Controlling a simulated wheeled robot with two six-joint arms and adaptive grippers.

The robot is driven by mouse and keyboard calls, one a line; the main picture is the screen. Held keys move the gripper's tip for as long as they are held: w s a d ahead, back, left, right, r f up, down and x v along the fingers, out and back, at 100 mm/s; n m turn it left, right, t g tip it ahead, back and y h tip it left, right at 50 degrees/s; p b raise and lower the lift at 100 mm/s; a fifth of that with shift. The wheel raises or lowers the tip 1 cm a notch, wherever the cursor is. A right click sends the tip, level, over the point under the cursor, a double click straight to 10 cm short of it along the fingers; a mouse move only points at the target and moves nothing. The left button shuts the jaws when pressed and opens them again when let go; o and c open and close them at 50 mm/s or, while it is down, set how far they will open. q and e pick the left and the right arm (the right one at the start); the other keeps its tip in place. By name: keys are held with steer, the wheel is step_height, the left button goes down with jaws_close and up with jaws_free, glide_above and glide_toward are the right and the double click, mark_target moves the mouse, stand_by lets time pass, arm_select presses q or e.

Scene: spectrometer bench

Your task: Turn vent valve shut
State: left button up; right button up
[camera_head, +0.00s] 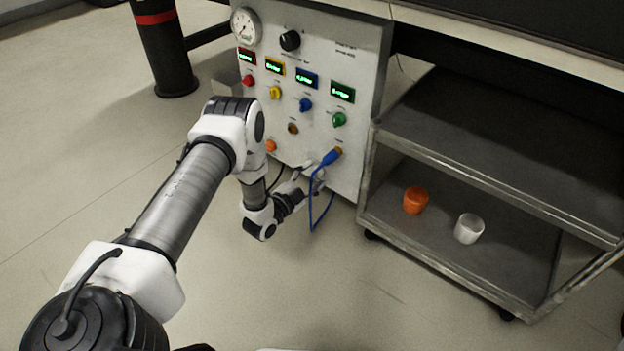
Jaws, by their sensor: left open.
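The grey panel (345,62) of the bench unit carries a black knob (290,40) at the top and red (248,81), yellow (275,92), blue (305,104) and green (339,119) knobs below small displays. Lower down are an orange round part (271,146) and a brown one (293,128). The labels are too small to read, so I cannot tell which part is the vent valve. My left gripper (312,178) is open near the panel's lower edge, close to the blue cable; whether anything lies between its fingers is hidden. My right gripper is not in view.
A blue cable (326,160) is plugged into the panel's lower right and hangs in a loop. A round gauge (245,26) sits top left. A metal cart (470,165) on the right holds an orange cup (415,200) and a white cup (468,228). The floor in front is clear.

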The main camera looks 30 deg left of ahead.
arm_select(q)
steer(key=c, duration=1.2)
steer(key=shift+o, duration=0.2)
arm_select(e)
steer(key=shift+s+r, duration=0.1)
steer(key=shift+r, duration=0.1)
arm_select(q)
steer(key=n+p, duration=0.2)
steer(key=n, duration=0.1)
steer(key=shift+r+n, duration=0.15)
steer(key=shift+n, duration=0.15)
steer(key=n+p, duration=0.1)
steer(key=n, duration=0.2)
steer(key=shift+n, duration=0.4)
steer(key=n+p, duration=0.1)
steer(key=n, duration=0.8)
steer(key=shift+a, duration=0.1)
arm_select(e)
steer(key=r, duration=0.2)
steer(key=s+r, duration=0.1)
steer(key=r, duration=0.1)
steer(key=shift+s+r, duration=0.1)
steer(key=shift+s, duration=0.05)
